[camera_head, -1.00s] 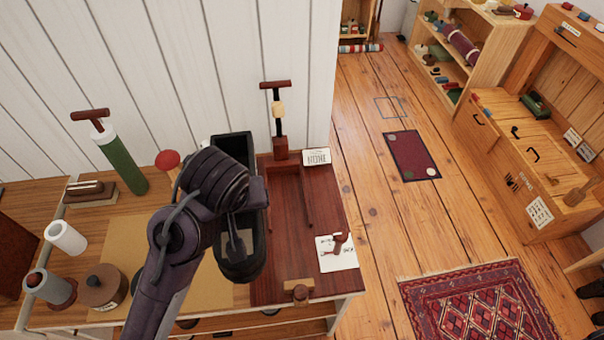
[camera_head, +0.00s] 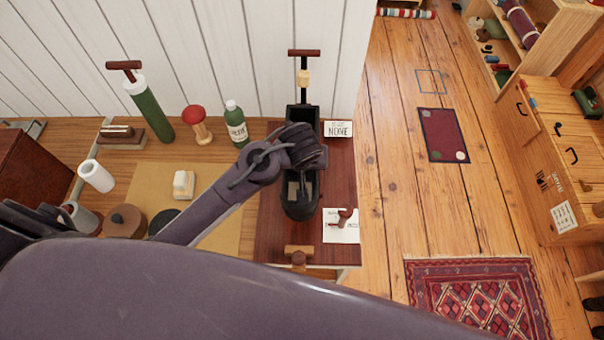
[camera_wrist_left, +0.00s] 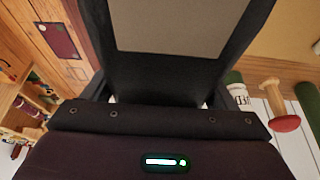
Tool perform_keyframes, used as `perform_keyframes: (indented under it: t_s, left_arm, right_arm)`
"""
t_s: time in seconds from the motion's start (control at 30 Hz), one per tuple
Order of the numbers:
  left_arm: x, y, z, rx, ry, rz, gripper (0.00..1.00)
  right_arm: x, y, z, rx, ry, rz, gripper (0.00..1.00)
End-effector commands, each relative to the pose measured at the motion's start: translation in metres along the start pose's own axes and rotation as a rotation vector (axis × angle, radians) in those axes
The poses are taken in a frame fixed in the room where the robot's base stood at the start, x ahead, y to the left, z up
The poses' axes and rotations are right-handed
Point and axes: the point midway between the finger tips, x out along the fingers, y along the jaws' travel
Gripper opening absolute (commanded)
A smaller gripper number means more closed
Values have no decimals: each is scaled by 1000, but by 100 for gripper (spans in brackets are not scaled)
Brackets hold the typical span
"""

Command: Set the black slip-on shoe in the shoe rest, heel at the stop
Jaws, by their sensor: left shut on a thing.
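The black slip-on shoe (camera_head: 299,205) is in my left gripper (camera_head: 302,178), over the dark red wooden shoe rest (camera_head: 338,180). The wrist covers the middle of the shoe. Its long axis runs roughly along the rest, with the far end close to the upright T-handled post (camera_head: 304,70). I cannot tell whether the shoe touches the base or the stop. In the left wrist view the shoe's black upper (camera_wrist_left: 160,78) and beige insole (camera_wrist_left: 180,25) fill the middle, in front of the jaws. My right gripper is out of view.
A red-topped wooden knob (camera_head: 196,120), a green bottle (camera_head: 236,125) and a green cylinder (camera_head: 150,110) stand left of the rest. A white block (camera_head: 184,184) sits on the tan mat. A small card (camera_head: 338,129) and a paper with a red-brown item (camera_head: 341,225) lie at right.

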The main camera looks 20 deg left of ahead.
Motion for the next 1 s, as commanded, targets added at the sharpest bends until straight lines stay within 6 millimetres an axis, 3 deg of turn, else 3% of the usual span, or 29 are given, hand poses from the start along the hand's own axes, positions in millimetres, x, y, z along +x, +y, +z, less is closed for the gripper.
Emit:
perform_keyframes:
  t_s: [0.53, 1.0]
  left_arm:
    - [60, 0, 24, -1, 3, 0, 43]
    - [68, 0, 27, -1, 3, 2, 43]
  right_arm:
    - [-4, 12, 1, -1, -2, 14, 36]
    - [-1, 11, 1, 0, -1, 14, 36]
